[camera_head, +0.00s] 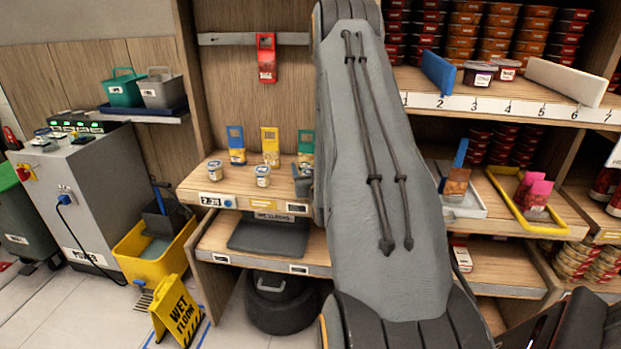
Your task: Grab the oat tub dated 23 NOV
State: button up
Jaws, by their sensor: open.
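Two small pale tubs with labels stand on the wooden shelf at left centre: a left tub (215,171) and a right tub (262,176). The dates on all of these are too small to read, so I cannot tell which is the 23 NOV oat tub. My grey arm link covers the middle of the view and hides part of the shelves. My gripper is not visible.
Blue, yellow and green-topped packs stand behind the pale tubs. A yellow-rimmed tray (540,228) and a white tray (468,208) sit on the right middle shelf. A yellow mop bucket (150,262) and wet floor sign (175,312) stand on the floor at left.

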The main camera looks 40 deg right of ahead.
jog(key=c, duration=1)
jog(key=shift+o, duration=0.2)
jog(key=shift+r, duration=0.1)
